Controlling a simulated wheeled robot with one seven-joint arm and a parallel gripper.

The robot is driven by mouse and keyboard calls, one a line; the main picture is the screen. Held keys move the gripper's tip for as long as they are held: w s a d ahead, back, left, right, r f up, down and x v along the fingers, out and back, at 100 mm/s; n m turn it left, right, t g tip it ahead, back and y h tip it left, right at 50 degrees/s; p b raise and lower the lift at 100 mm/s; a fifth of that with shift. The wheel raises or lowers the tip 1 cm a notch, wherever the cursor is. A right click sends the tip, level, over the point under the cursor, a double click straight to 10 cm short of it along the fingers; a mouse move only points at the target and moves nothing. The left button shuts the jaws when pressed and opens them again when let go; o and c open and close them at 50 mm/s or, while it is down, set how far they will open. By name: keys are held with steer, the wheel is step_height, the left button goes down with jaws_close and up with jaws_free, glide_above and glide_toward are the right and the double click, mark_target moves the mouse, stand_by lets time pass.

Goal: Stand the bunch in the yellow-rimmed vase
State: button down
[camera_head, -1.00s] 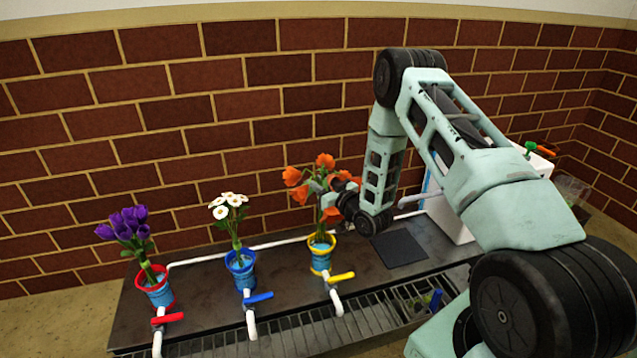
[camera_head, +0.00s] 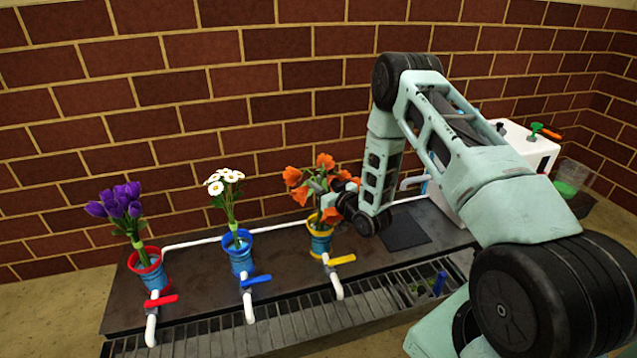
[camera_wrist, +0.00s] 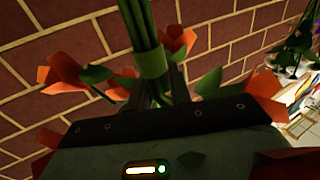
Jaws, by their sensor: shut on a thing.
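The bunch of orange flowers with green leaves (camera_head: 324,163) is upright at the yellow-rimmed vase (camera_head: 320,243), a blue vase. Its blooms stand above the rim, and its lower stems appear to reach into the mouth, though leaves and my gripper partly cover this. My gripper (camera_head: 331,205) comes from the right, just above the rim, shut on the bunch. In the wrist view, the gripper (camera_wrist: 165,88) has its fingers around the green stems (camera_wrist: 138,22) by a light green band (camera_wrist: 152,63). The stem ends are out of sight.
A blue-rimmed vase (camera_head: 241,262) with white daisies and a red-rimmed vase (camera_head: 150,275) with purple flowers stand to the left. A yellow tap (camera_head: 342,260) is in front. A white box (camera_head: 527,150) stands right. A dark mat (camera_head: 404,232) lies clear.

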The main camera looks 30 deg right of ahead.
steer(key=shift+f+b, duration=1)
steer(key=shift+f, duration=0.8)
steer(key=shift+f+b, duration=0.35)
steer(key=shift+f, duration=0.25)
steer(key=c, duration=1.2)
jaws_free()
steer(key=s+p, duration=0.2)
steer(key=s, duration=0.3)
steer(key=s+d+p, duration=0.1)
steer(key=s+p, duration=0.1)
steer(key=s, duration=0.4)
steer(key=s+d+p, duration=0.1)
steer(key=s+p, duration=0.2)
steer(key=s, duration=0.3)
steer(key=shift+s, duration=0.15)
